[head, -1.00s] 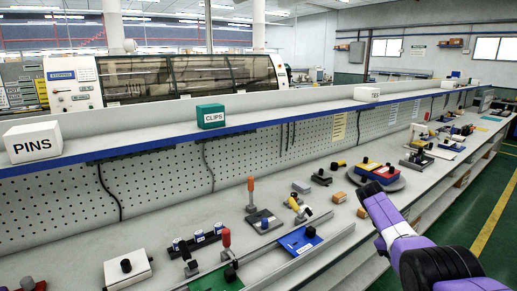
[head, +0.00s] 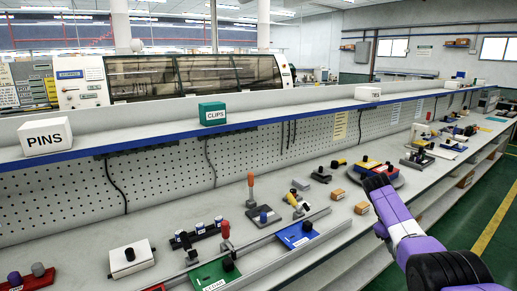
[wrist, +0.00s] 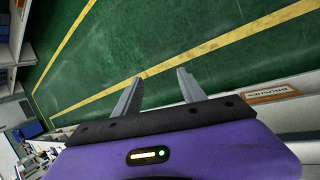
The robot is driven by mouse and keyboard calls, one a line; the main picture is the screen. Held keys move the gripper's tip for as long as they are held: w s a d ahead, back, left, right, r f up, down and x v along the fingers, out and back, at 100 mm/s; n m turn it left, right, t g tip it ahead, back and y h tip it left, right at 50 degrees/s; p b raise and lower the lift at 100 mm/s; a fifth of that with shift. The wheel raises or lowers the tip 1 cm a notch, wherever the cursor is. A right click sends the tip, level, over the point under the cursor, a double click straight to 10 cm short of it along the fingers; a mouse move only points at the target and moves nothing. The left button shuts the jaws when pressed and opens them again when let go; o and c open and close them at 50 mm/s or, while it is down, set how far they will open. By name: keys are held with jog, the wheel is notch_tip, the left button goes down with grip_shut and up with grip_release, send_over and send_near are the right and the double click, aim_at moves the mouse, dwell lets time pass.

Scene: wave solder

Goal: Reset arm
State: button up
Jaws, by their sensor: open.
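My gripper shows in the wrist view (wrist: 160,82), with its two grey fingers spread apart and nothing between them. Behind the fingers in that view is green floor with yellow lines. In the head view my purple and black arm reaches in from the lower right, in front of the workbench (head: 345,235). The gripper's fingers cannot be made out in the head view.
The long bench carries a blue fixture (head: 300,235), a green fixture (head: 215,276), a white block with a black knob (head: 131,259) and an orange-handled tool (head: 251,188). A shelf above holds a PINS box (head: 45,136) and a CLIPS box (head: 212,114). Green floor (head: 480,262) is clear at right.

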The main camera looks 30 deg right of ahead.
jog(key=w+a+f+t+h, duration=0.1)
jog(key=w+a+f+t, duration=0.25)
jog(key=w, duration=0.35)
jog(key=w+a+f+t+h, duration=0.1)
jog(key=w+a+f+t, duration=0.15)
jog(key=w+t, duration=0.35)
jog(key=s+a+f+t, duration=0.1)
jog(key=a+t, duration=0.2)
jog(key=a, duration=0.7)
jog(key=s+a+f+t, duration=0.15)
jog(key=a+t, duration=0.25)
jog(key=a, duration=0.7)
jog(key=s+a+r+t+y, duration=0.15)
jog(key=s+a+r, duration=0.25)
jog(key=s+a, duration=0.5)
jog(key=s+a+r+t+y, duration=0.15)
jog(key=s+a+r, duration=0.25)
jog(key=s+a, duration=0.55)
jog(key=s+a+r+n+y, duration=0.1)
jog(key=s+a+r, duration=0.1)
jog(key=s, duration=0.9)
jog(key=s+a+r+n+g+y, duration=0.1)
jog(key=s+a+r+y, duration=0.1)
jog(key=s, duration=1)
jog(key=shift+a+r+y, duration=0.3)
jog(key=shift+a+r, duration=0.4)
jog(key=shift+a, duration=0.35)
